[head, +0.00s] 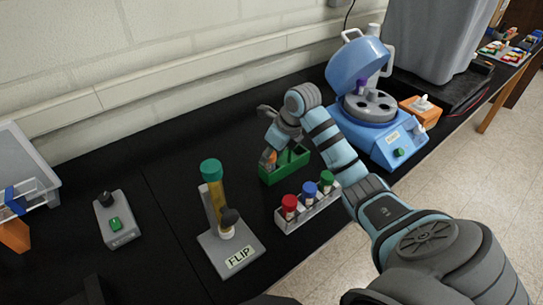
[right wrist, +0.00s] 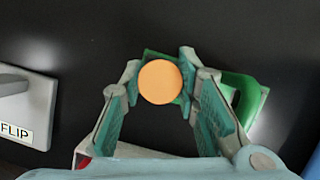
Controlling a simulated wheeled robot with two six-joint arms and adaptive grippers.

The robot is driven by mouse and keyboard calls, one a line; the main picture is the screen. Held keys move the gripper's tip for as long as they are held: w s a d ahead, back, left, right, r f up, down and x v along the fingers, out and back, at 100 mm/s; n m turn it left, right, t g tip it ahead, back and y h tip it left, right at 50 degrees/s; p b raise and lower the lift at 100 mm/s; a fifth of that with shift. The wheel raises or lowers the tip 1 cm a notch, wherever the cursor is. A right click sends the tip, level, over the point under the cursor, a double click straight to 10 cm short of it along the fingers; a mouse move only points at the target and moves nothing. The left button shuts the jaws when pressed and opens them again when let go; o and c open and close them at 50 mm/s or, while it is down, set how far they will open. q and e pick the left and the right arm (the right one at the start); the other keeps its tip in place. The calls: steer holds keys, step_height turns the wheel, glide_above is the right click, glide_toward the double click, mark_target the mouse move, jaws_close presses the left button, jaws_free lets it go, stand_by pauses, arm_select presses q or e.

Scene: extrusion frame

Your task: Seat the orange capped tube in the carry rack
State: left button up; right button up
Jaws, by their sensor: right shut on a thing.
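My right gripper (head: 271,150) is shut on the orange capped tube (head: 270,159) at the left end of a green rack (head: 291,165). In the right wrist view the round orange cap (right wrist: 160,82) sits between the fingertips (right wrist: 160,76), seen from the top. The green rack (right wrist: 240,98) lies below it and extends to the right, with a dark opening. The tube's body is mostly hidden, and I cannot tell whether its lower end is inside the rack or above it. My left gripper is not in view.
A white rack (head: 310,211) with red, blue and green capped tubes stands in front. A grey FLIP stand (head: 232,248) holds a green-capped yellow tube at the left. An open blue centrifuge (head: 383,133) is at the right. The bench behind the green rack is clear.

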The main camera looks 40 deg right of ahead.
steer(key=shift+c, duration=0.2)
steer(key=o, duration=0.8)
steer(key=shift+f, duration=0.1)
steer(key=shift+o, duration=0.2)
steer(key=p+v, duration=0.1)
steer(key=v, duration=1.1)
steer(key=shift+r, duration=0.3)
